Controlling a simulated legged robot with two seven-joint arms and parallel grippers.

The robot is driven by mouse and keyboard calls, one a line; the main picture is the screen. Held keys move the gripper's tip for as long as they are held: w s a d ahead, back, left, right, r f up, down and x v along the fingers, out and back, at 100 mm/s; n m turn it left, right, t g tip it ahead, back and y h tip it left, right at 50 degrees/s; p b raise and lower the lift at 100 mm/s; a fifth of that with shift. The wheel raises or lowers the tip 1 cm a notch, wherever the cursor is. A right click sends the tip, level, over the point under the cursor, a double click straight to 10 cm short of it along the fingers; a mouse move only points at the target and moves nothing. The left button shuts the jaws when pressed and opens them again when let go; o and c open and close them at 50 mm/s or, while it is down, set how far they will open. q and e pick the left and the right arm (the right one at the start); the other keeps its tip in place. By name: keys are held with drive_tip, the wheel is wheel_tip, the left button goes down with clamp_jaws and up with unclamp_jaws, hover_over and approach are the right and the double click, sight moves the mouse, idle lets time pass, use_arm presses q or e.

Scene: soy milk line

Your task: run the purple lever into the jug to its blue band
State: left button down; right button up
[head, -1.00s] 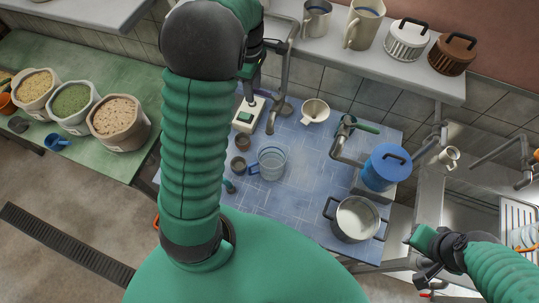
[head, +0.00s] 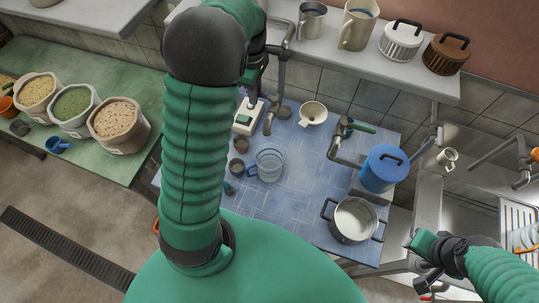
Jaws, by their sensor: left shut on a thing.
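The clear jug (head: 270,164) with a blue handle stands upright on the blue tiled counter, just below the grey tap spout (head: 269,124). I cannot make out its band or its exact level at this size. My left gripper (head: 256,82) reaches down beside the tap's pipe, at the back of the counter. It is shut, and its place by the tap fits the purple lever, but the lever itself is hidden behind the gripper and arm. My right gripper (head: 427,282) is at the lower right, away from the jug; its jaws are unclear.
A second tap with a green lever (head: 362,127) stands to the right, near a blue-lidded container (head: 384,168). A steel pot (head: 352,221) holds something white. A shelf (head: 420,82) overhangs the back.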

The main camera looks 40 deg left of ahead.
idle(0.3)
use_arm(q)
drive_tip(key=s+n+p, duration=0.1)
drive_tip(key=n, duration=0.1)
drive_tip(key=s+d+n+p, duration=0.1)
drive_tip(key=n+p, duration=0.1)
drive_tip(key=shift+d+r+n+p, duration=0.15)
drive_tip(key=shift+d+n+p, duration=0.05)
drive_tip(key=shift+n+p, duration=0.1)
drive_tip(key=d+n+p, duration=0.1)
drive_tip(key=n+p, duration=0.1)
drive_tip(key=s+n+p, duration=0.1)
drive_tip(key=n+p, duration=0.1)
drive_tip(key=shift+s+d+p, duration=0.1)
drive_tip(key=shift+d+p, duration=0.2)
drive_tip(key=shift+d, duration=0.1)
idle(0.4)
